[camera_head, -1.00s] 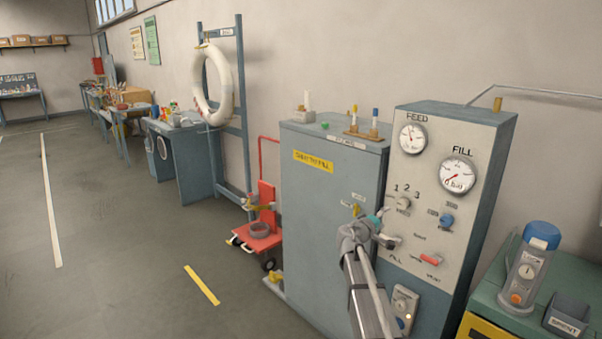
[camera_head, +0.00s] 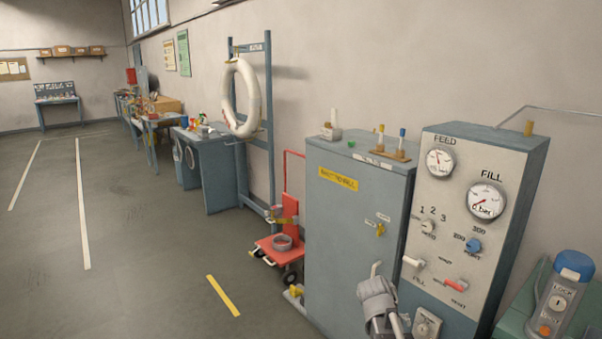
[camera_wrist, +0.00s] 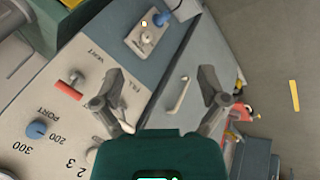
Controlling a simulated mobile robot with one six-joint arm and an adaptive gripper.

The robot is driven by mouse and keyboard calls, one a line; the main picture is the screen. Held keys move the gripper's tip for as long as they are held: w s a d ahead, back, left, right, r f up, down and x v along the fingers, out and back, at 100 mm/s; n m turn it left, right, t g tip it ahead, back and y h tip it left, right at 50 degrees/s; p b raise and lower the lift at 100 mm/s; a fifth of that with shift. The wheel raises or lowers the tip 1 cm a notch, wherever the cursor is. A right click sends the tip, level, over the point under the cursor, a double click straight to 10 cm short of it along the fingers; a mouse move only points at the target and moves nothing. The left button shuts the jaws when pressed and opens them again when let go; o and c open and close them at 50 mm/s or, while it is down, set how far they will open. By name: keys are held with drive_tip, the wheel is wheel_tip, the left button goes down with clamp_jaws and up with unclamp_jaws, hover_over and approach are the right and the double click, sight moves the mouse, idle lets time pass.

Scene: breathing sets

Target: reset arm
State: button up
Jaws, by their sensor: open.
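My gripper (camera_head: 376,272) is in the lower middle of the head view, in front of the grey-blue cabinet (camera_head: 345,235) and left of the gauge panel (camera_head: 440,195). In the wrist view its two fingers (camera_wrist: 162,84) are spread, with nothing between them but the cabinet front and a pale handle (camera_wrist: 178,96) behind. The panel carries a white lever (camera_head: 413,262), a red lever (camera_head: 455,286) and a blue knob (camera_head: 473,246). The red lever (camera_wrist: 68,90) and blue knob (camera_wrist: 36,130) also show in the wrist view. My gripper appears clear of them.
A green bench with a grey, blue-capped device (camera_head: 568,295) stands at the right. A red hand cart (camera_head: 278,243) stands left of the cabinet. A white ring (camera_head: 230,97) hangs on a rack behind it. The floor at left is open, with painted lines.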

drive_tip(key=s+a+f+g+y, duration=0.1)
drive_tip(key=s+a+g+y, duration=0.1)
drive_tip(key=s+a+y, duration=0.3)
drive_tip(key=s+a+p, duration=0.1)
drive_tip(key=s+a, duration=0.3)
drive_tip(key=s, duration=0.1)
drive_tip(key=shift+s, duration=0.2)
drive_tip(key=c, duration=0.4)
drive_tip(key=shift+c, duration=0.5)
